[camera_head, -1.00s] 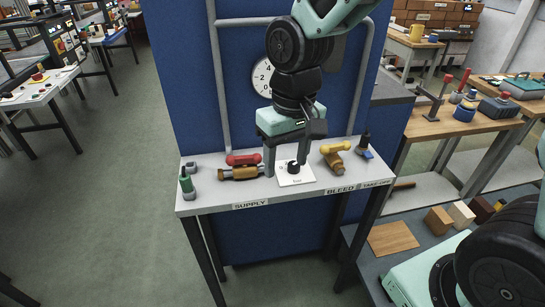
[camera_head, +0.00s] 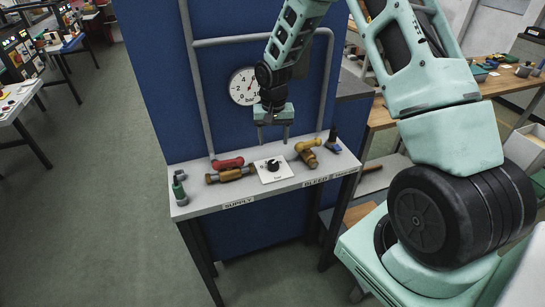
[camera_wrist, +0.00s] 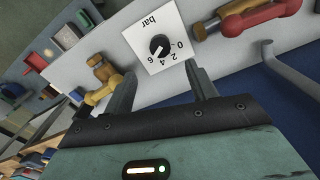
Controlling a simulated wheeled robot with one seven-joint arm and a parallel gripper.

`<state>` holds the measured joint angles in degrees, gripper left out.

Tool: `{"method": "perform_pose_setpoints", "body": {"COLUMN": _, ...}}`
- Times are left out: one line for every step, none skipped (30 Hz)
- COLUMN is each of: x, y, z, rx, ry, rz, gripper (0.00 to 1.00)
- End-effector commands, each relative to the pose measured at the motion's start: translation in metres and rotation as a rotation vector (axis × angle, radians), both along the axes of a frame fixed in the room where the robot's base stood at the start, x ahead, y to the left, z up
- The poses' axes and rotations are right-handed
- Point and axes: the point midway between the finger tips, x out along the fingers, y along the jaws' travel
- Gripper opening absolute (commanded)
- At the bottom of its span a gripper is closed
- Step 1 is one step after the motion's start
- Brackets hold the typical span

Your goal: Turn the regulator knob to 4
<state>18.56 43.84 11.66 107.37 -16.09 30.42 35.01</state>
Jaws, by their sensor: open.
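The black regulator knob (camera_head: 272,165) stands on a white square plate (camera_head: 266,178) on the narrow bench. In the wrist view the knob (camera_wrist: 159,45) shows with the figures 0, 2, 4, 6 and "bar", upside down. A light mark on it seems to point towards the 6 side, but it is small. My gripper (camera_head: 273,139) is open and empty above the plate, with its fingers apart and clear of the knob. The wrist view shows both fingers (camera_wrist: 160,70) short of the knob. A round gauge (camera_head: 244,86) hangs behind; its needle reading is unclear.
A red-handled brass valve (camera_head: 230,171) lies left of the plate and a yellow-handled one (camera_head: 306,151) right of it. A green-topped fitting (camera_head: 179,187) stands at the left end, a dark blue-based one (camera_head: 332,141) at the right. Grey pipes run up the blue panel (camera_head: 290,60).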

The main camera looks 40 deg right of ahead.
Motion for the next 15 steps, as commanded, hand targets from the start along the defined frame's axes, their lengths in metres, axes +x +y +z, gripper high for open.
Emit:
{"method": "perform_pose_setpoints", "body": {"x": -0.002, "y": 0.001, "z": -0.010, "rx": 0.001, "ry": 0.006, "rz": 0.002, "gripper": 0.57}}
{"method": "perform_pose_setpoints", "body": {"x": -0.001, "y": 0.000, "z": -0.016, "rx": 0.001, "ry": 0.004, "rz": 0.001, "gripper": 0.57}}
{"method": "perform_pose_setpoints", "body": {"x": -0.001, "y": 0.001, "z": -0.024, "rx": 0.001, "ry": 0.005, "rz": 0.001, "gripper": 0.57}}
{"method": "perform_pose_setpoints", "body": {"x": -0.001, "y": 0.001, "z": -0.030, "rx": 0.001, "ry": 0.004, "rz": 0.002, "gripper": 0.57}}
{"method": "perform_pose_setpoints", "body": {"x": -0.001, "y": 0.001, "z": -0.036, "rx": 0.002, "ry": 0.005, "rz": 0.002, "gripper": 0.57}}
{"method": "perform_pose_setpoints", "body": {"x": -0.001, "y": 0.001, "z": -0.043, "rx": 0.002, "ry": 0.003, "rz": 0.002, "gripper": 0.57}}
{"method": "perform_pose_setpoints", "body": {"x": -0.001, "y": 0.001, "z": -0.049, "rx": 0.001, "ry": 0.003, "rz": 0.002, "gripper": 0.57}}
{"method": "perform_pose_setpoints", "body": {"x": -0.001, "y": 0.001, "z": -0.054, "rx": 0.001, "ry": 0.004, "rz": 0.002, "gripper": 0.57}}
{"method": "perform_pose_setpoints", "body": {"x": -0.001, "y": 0.001, "z": -0.061, "rx": 0.001, "ry": 0.003, "rz": 0.002, "gripper": 0.57}}
{"method": "perform_pose_setpoints", "body": {"x": -0.001, "y": 0.001, "z": -0.066, "rx": 0.001, "ry": 0.003, "rz": 0.002, "gripper": 0.57}}
{"method": "perform_pose_setpoints", "body": {"x": -0.001, "y": 0.001, "z": -0.069, "rx": 0.000, "ry": 0.002, "rz": 0.002, "gripper": 0.57}}
{"method": "perform_pose_setpoints", "body": {"x": 0.000, "y": 0.001, "z": -0.075, "rx": 0.001, "ry": 0.001, "rz": 0.002, "gripper": 0.57}}
{"method": "perform_pose_setpoints", "body": {"x": 0.000, "y": 0.001, "z": -0.078, "rx": 0.001, "ry": 0.001, "rz": 0.002, "gripper": 0.57}}
{"method": "perform_pose_setpoints", "body": {"x": 0.000, "y": 0.001, "z": -0.081, "rx": 0.001, "ry": 0.001, "rz": 0.001, "gripper": 0.57}}
{"method": "perform_pose_setpoints", "body": {"x": 0.000, "y": 0.001, "z": -0.085, "rx": 0.001, "ry": 0.002, "rz": 0.001, "gripper": 0.57}}
